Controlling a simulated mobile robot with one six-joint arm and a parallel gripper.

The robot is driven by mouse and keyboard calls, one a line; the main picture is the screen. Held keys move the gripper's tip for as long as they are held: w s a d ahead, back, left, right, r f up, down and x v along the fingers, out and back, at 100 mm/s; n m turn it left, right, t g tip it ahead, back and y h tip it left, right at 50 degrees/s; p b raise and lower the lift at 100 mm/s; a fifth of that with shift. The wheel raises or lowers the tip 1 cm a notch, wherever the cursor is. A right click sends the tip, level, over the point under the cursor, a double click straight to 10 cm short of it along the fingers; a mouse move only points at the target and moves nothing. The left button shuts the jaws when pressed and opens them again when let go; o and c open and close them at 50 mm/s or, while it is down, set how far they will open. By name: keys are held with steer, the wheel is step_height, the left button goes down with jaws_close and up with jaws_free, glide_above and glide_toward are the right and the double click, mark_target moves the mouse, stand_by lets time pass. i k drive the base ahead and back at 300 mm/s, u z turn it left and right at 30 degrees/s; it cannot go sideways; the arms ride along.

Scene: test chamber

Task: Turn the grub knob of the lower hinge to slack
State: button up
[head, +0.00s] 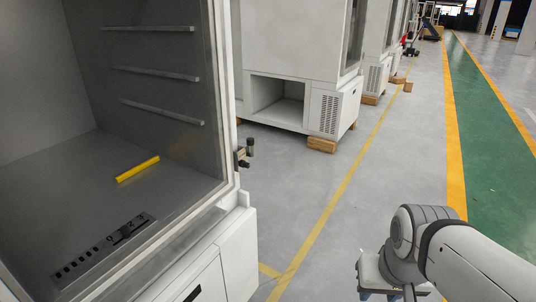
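A small dark hinge (241,160) sits low on the right edge of the near grey cabinet's opening. A dark, roughly cylindrical knob (250,146) stands up at its right side. Both are too small to tell which way the knob is turned. My arm shows at the lower right, well apart from the hinge. My gripper's fingers do not show; the arm's end runs down towards the bottom edge of the head view.
The near cabinet (228,120) stands open, with a yellow bar (138,169) and a black marked strip (104,250) on its floor. More white cabinets (290,40) stand behind on wooden blocks (322,145). The grey floor (310,190) right of the hinge is clear.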

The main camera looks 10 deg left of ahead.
mark_target(243, 163)
steer(key=i, duration=0.9)
steer(key=z, duration=0.05)
